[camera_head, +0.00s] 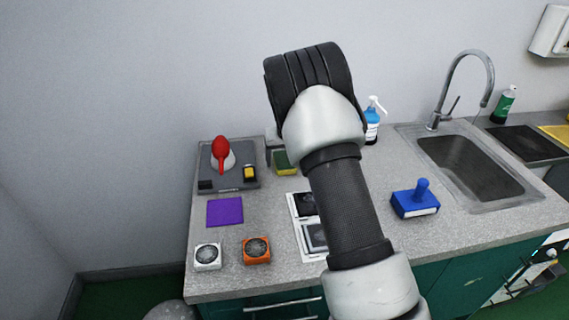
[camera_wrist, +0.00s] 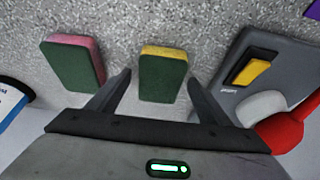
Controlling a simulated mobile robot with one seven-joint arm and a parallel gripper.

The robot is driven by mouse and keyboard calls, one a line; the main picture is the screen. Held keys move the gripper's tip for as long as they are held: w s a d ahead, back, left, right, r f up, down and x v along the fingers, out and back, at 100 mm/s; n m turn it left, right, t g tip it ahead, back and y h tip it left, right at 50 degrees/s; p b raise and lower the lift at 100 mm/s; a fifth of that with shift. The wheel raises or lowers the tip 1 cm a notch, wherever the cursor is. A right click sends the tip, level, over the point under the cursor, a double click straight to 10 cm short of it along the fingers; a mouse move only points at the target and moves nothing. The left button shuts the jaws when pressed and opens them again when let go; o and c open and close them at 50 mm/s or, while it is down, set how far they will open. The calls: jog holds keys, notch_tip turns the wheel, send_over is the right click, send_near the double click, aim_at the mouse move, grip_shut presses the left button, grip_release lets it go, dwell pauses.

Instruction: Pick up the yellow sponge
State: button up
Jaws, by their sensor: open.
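The yellow sponge (camera_wrist: 163,74) has a green scouring face and a yellow edge, and lies between the two fingers of my gripper (camera_wrist: 158,78) in the wrist view. The fingers are open, with a gap on each side of the sponge; I cannot tell how far they stand above the counter. In the head view a green and yellow sponge (camera_head: 285,161) shows on the counter at the back, left of my arm. My gripper is mostly hidden behind my arm there. A second sponge, pink and green (camera_wrist: 75,63), lies to the left in the wrist view.
A purple square (camera_head: 225,211), two fans (camera_head: 256,251), a blue tool (camera_head: 415,200), a spray bottle (camera_head: 372,118) and a sink (camera_head: 470,165) share the counter.

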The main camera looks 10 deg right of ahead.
aim_at(285, 160)
jog(key=shift+f, duration=0.2)
dwell(0.3)
jog(key=c, duration=1.1)
notch_tip(285, 160, up, 11)
jog(key=shift+f+p, duration=0.2)
jog(key=shift+p, duration=0.2)
